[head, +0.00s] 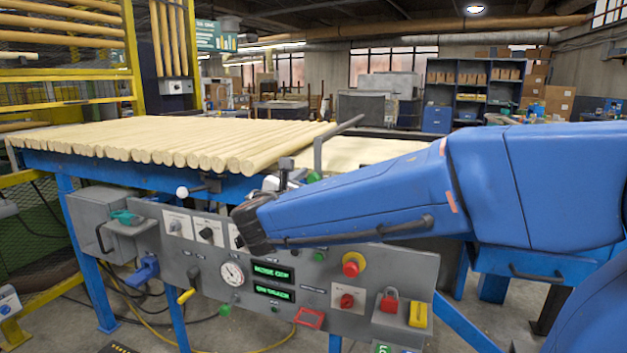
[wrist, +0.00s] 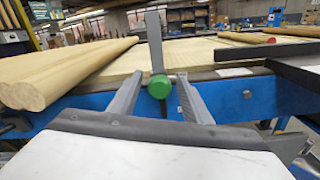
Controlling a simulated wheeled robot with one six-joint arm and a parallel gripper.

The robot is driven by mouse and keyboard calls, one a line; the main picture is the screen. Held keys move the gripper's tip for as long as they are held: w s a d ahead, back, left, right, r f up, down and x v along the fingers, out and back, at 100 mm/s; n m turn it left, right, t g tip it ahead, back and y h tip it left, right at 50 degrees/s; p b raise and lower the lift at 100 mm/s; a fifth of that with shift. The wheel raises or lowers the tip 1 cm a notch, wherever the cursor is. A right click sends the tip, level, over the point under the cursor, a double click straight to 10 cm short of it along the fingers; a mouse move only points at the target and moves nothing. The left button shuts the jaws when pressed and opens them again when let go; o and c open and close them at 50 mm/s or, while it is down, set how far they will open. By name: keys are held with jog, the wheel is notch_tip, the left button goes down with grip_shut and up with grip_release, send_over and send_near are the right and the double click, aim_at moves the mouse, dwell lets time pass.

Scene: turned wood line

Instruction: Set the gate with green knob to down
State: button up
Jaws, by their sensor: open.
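The gate with the green knob shows in the wrist view as a grey upright lever (wrist: 153,40) with the round green knob (wrist: 159,87) at its lower end. In the head view the grey gate lever (head: 318,153) stands up at the table's front edge and bends to the upper right, with the green knob (head: 313,177) partly hidden behind my arm. My gripper (wrist: 157,86) is open, its two fingers on either side of the green knob with gaps visible. In the head view my gripper is mostly hidden behind my arm.
Pale wooden dowels (head: 180,143) lie in a row on the blue-framed table. A white-knobbed lever (head: 182,191) is at the table's front left. Below hangs a grey control panel (head: 205,268) with a gauge, displays, a red button (head: 353,264) and a red padlock (head: 389,300).

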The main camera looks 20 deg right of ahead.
grip_shut()
notch_tip(320, 180, down, 8)
jog(key=shift+r, duration=0.25)
jog(key=shift+c, duration=0.4)
grip_release()
jog(key=shift+f, duration=0.1)
jog(key=shift+o, duration=0.4)
jog(key=v, duration=1.7)
jog(key=shift+s, duration=0.15)
